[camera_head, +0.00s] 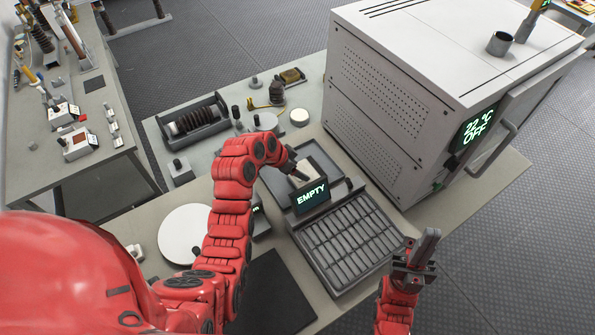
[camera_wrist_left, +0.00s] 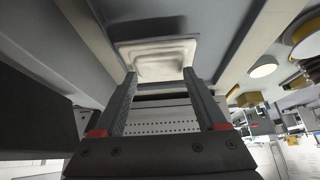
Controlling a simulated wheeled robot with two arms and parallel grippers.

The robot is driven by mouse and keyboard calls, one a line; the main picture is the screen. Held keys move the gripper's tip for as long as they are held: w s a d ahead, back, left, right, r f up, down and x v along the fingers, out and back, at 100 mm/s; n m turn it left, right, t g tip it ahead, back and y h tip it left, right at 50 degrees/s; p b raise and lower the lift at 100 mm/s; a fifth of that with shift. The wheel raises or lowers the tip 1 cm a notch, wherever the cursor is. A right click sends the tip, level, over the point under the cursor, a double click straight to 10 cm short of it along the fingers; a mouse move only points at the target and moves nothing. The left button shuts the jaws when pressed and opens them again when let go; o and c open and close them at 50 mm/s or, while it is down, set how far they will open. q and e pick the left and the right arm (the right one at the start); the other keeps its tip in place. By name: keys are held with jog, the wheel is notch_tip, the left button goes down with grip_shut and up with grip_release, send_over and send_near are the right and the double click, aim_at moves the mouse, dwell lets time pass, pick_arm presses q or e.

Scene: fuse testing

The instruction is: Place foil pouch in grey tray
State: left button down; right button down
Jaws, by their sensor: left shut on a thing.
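The pale foil pouch (camera_head: 306,171) is at the tip of my left gripper (camera_head: 297,175) in the head view, over the dark grey tray (camera_head: 322,157) behind the EMPTY display. In the left wrist view the pouch (camera_wrist_left: 158,58) is a whitish, flat packet with a raised middle, between the tips of my left gripper (camera_wrist_left: 160,80). The left gripper is shut on it. Whether the pouch touches the tray floor cannot be told. My right gripper (camera_head: 415,250) is at the lower right, beside the slotted rack and apart from the pouch; its opening is unclear.
The EMPTY display (camera_head: 311,197) stands between the tray and a slotted rack (camera_head: 345,243). A large oven (camera_head: 400,100) reading 22 °C OFF stands to the right. A white round plate (camera_head: 186,232) and black mat (camera_head: 268,295) lie nearer. A coil fixture (camera_head: 194,123) is at the left.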

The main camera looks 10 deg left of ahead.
pick_arm(q)
notch_tip(320, 180, down, 2)
jog(key=shift+s+f+p, duration=0.1)
jog(key=shift+p, duration=0.4)
jog(key=shift+f, duration=0.35)
jog(key=shift+f+b, duration=0.25)
jog(key=shift+b, duration=0.1)
grip_release()
jog(key=shift+r, duration=0.1)
jog(key=shift+r, duration=0.1)
